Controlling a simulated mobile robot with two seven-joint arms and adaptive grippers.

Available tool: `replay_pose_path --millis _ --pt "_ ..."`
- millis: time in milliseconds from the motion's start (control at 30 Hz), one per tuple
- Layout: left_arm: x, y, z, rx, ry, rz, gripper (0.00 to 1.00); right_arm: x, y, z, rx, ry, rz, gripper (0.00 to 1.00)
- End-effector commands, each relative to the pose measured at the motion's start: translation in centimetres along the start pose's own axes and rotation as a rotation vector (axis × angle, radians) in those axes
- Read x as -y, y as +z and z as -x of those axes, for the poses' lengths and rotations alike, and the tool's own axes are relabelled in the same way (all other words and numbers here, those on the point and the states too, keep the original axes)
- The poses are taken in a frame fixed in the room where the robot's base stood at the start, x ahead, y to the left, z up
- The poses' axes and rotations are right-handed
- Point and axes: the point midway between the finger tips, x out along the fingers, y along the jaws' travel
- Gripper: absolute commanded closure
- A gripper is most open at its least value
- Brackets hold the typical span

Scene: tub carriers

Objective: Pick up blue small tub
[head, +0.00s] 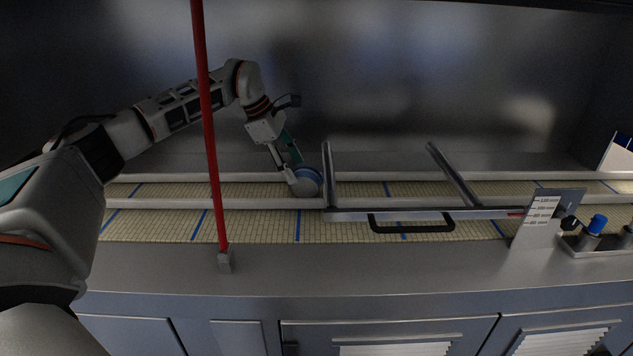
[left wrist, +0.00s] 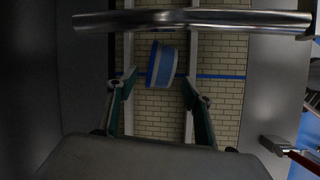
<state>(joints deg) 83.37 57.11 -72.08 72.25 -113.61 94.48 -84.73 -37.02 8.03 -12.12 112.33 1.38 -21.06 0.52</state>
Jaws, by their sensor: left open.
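The blue small tub (head: 307,182) stands on the tiled strip beside the left end of the metal frame. In the left wrist view the tub (left wrist: 166,64) shows blue and white bands and looks tilted. My left gripper (head: 294,168) reaches down at the tub's left and overlaps it in the head view. In the left wrist view the open fingers of the left gripper (left wrist: 158,80) lie on either side of the tub, which shows just beyond the tips. Contact cannot be told. My right gripper is not in view.
A metal frame (head: 430,214) with a black handle (head: 411,228) stands right of the tub. A thin red pole (head: 209,130) rises at the front left. A tray (head: 605,249) with a blue-capped bottle (head: 592,228) is at the right. Pale rails (head: 150,203) run along the tiled strip.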

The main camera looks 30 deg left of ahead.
Motion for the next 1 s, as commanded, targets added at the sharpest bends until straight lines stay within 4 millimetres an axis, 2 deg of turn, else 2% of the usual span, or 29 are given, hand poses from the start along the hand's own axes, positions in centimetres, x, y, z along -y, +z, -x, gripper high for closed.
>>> replay_pose_path --millis 100,367,600,867,1000 --pt "0.1 0.0 -1.5 -0.001 -0.003 0.0 0.49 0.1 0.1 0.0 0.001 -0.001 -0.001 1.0" --pt "0.1 0.3 -3.6 0.001 -0.004 0.0 0.49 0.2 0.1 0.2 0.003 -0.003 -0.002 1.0" --pt "0.1 0.6 -6.9 0.002 -0.003 0.002 0.49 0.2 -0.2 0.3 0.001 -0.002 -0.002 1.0" --pt "0.0 0.6 -7.3 0.003 -0.001 0.002 0.49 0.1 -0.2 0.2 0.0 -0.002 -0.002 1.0" --pt "0.0 0.6 -7.3 0.003 -0.001 0.001 0.83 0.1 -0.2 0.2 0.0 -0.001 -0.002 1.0"
